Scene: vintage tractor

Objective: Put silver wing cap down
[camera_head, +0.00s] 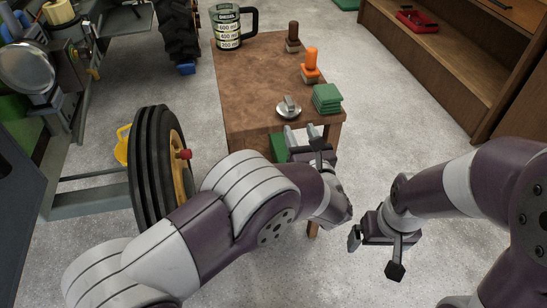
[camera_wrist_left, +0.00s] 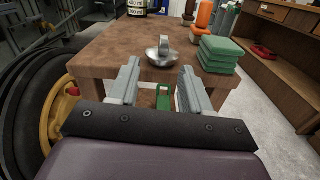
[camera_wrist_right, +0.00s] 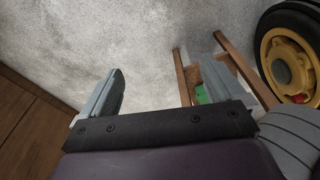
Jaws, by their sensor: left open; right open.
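The silver wing cap (camera_head: 288,108) rests on the wooden table (camera_head: 255,85) near its front edge, wing upward. It also shows in the left wrist view (camera_wrist_left: 162,54), just beyond the fingers. My left gripper (camera_head: 303,133) is open and empty at the table's front edge, apart from the cap. In the left wrist view its two fingers (camera_wrist_left: 155,88) stand wide apart with the cap ahead between their lines. My right gripper (camera_head: 378,252) is open and empty, low over the floor to the right of the table. The right wrist view shows its spread fingers (camera_wrist_right: 150,90).
Green folded cloths (camera_head: 327,98) lie right of the cap. An orange-handled tool (camera_head: 311,66), a brown-handled one (camera_head: 293,37) and a measuring jug (camera_head: 227,30) stand farther back. A tyre with a yellow wheel (camera_head: 155,165) stands left. A wooden shelf (camera_head: 440,62) is at the right.

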